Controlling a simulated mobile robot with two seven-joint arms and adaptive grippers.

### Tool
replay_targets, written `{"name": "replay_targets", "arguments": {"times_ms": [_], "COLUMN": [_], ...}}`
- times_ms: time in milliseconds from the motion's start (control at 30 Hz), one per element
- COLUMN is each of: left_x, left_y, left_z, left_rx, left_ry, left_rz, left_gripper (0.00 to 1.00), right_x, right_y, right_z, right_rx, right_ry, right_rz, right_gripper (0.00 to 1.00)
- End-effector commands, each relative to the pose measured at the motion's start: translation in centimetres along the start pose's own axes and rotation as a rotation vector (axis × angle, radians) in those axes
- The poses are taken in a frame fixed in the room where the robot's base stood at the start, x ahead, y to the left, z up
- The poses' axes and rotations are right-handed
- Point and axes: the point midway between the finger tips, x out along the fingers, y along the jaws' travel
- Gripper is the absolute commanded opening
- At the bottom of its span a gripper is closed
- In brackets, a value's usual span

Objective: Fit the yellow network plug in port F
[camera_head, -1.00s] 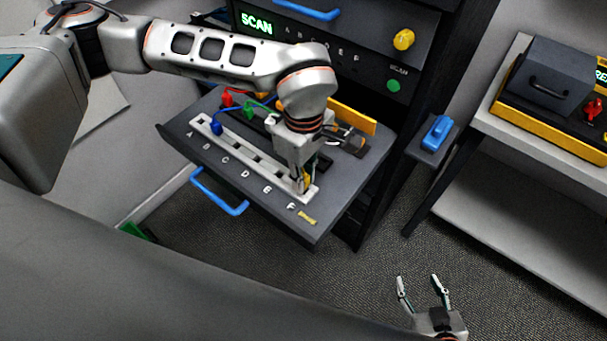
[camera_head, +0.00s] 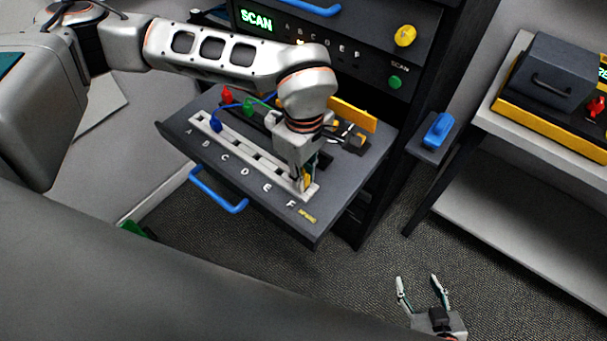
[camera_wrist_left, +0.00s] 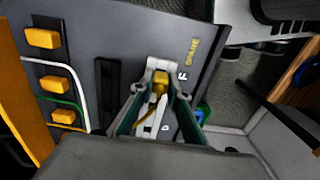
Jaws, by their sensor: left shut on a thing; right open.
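The yellow network plug (camera_wrist_left: 160,77) is between the fingertips of my left gripper (camera_wrist_left: 160,92) in the left wrist view. It sits at the end of the white port strip (camera_wrist_left: 157,63) beside the letter F (camera_wrist_left: 183,76). In the head view my left gripper (camera_head: 303,183) points down at the F end of the strip and is shut on the plug. The fingers partly cover the plug, so how deep it sits is hidden. My right gripper (camera_head: 422,292) is open and empty, low over the floor at the bottom right.
A blue plug (camera_head: 216,125) is at the strip's A end, with red (camera_head: 227,96) and green (camera_head: 249,106) plugs behind. The grey drawer (camera_head: 330,210) has a blue handle (camera_head: 218,192). A side table (camera_head: 530,150) holds a black and yellow case (camera_head: 547,82).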

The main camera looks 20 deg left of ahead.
Motion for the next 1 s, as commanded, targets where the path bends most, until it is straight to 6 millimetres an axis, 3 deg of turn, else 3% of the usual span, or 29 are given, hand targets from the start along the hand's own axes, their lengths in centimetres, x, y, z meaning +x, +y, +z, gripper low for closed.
{"name": "replay_targets", "arguments": {"times_ms": [767,800,833,867,1000], "left_x": [0.69,0.69,0.7,0.7,0.7], "left_y": [0.0,0.0,0.0,0.0,0.0], "left_z": [0.01,0.01,0.01,0.01,0.0], "left_rx": [0.0,0.0,0.0,0.0,0.0], "left_ry": [0.0,0.0,0.0,0.0,0.0], "left_rz": [0.0,0.0,0.0,0.0,0.0], "left_gripper": [0.0,0.24,0.32,0.35,0.35], "right_x": [0.19,0.19,0.19,0.19,0.19], "right_y": [-0.1,-0.1,-0.1,-0.1,-0.1], "right_z": [0.45,0.44,0.44,0.44,0.45], "right_rx": [0.001,0.001,0.001,0.001,0.001], "right_ry": [-0.002,-0.002,-0.002,-0.002,-0.002], "right_rz": [-0.001,-0.001,-0.001,-0.001,-0.001], "right_gripper": [0.52,0.52,0.52,0.52,0.52]}}
